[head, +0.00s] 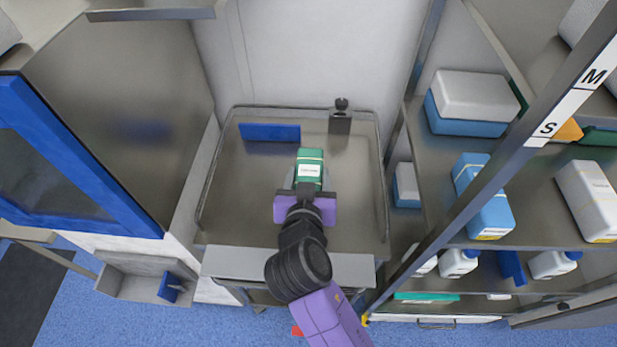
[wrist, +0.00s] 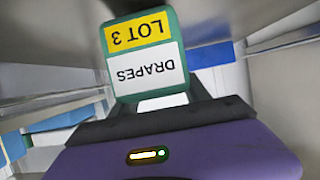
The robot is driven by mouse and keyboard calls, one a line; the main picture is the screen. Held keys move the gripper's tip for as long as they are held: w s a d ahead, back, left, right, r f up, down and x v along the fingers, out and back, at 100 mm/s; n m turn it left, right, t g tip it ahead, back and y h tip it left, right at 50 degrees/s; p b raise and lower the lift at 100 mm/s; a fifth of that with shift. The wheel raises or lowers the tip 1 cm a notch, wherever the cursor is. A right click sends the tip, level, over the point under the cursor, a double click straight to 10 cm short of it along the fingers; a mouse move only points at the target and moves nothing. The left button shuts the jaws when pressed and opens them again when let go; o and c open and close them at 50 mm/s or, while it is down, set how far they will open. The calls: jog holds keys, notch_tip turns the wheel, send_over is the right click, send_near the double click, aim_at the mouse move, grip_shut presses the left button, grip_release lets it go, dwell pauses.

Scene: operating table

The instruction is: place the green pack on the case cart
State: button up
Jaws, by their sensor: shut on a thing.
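The green pack (head: 309,160) has a white label and pale bands, and is held in my gripper (head: 306,186) over the metal case cart (head: 235,190). In the wrist view the green pack (wrist: 146,48) shows a yellow "LOT 3" label and a white "DRAPES" label, both upside down. My gripper (wrist: 165,95) is shut on its near end; the fingertips are mostly hidden. From the head view I cannot tell whether the pack touches the cart top.
A blue flat item (head: 270,132) and a dark clamp-like fitting (head: 340,118) are at the cart's back edge. A shelf rack (head: 450,185) with blue-white packs and bottles stands at right. A blue-framed cabinet (head: 90,150) stands at left. The cart top is clear around the pack.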

jog(key=shift+f, duration=0.35)
jog(key=shift+f, duration=0.2)
jog(key=o, duration=1.7)
jog(key=shift+c, duration=0.2)
jog(key=shift+r, duration=0.15)
jog(key=shift+s+r, duration=0.1)
jog(key=shift+s, duration=0.1)
jog(key=b+v, duration=0.1)
jog(key=v, duration=1)
jog(key=shift+s+r, duration=0.2)
jog(key=shift+s, duration=0.1)
